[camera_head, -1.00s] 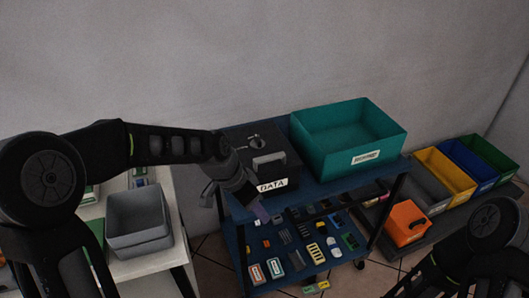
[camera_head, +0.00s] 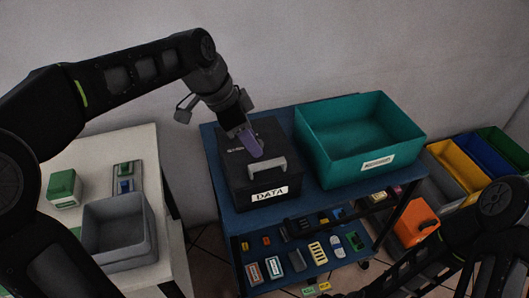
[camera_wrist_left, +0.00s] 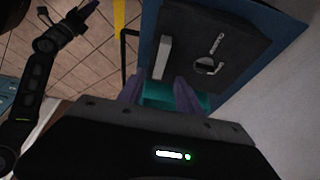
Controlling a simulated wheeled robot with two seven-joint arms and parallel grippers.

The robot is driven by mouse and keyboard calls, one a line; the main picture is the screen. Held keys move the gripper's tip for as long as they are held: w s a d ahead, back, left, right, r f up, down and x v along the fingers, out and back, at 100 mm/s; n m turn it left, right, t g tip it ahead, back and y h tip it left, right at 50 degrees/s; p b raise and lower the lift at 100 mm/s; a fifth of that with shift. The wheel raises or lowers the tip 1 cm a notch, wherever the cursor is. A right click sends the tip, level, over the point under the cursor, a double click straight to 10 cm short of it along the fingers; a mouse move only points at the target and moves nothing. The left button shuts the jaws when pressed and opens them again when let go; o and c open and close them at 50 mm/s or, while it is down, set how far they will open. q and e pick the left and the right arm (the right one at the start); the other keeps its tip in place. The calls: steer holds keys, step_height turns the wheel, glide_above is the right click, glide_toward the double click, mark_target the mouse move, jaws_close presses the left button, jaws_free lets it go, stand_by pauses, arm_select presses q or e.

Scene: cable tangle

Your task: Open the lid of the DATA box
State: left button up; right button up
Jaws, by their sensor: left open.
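The black DATA box (camera_head: 235,192) stands on the blue cart with its lid (camera_head: 279,139) closed. A grey handle (camera_head: 268,167) is on the lid, and a white DATA label (camera_head: 270,193) is on the front. The handle (camera_wrist_left: 165,57) and a round knob-like fitting (camera_wrist_left: 207,66) show in the left wrist view. My left gripper (camera_head: 251,147) is over the lid, just behind the handle, open with purple fingers. Its fingers (camera_wrist_left: 160,91) have nothing held between them. My right gripper (camera_wrist_left: 86,10) shows small in the left wrist view; its jaw state is unclear.
A teal bin (camera_head: 345,160) stands right beside the box on the blue cart (camera_head: 222,212). A grey bin (camera_head: 120,250) is on the white table at left. An orange container (camera_head: 413,222) and coloured bins stand at right. Small parts lie on the lower shelf.

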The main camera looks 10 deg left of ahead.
mark_target(267, 163)
arm_select(q)
steer(key=shift+p+x, duration=0.35)
steer(key=shift+x, duration=3.7)
steer(key=shift+c, duration=0.3)
jaws_close()
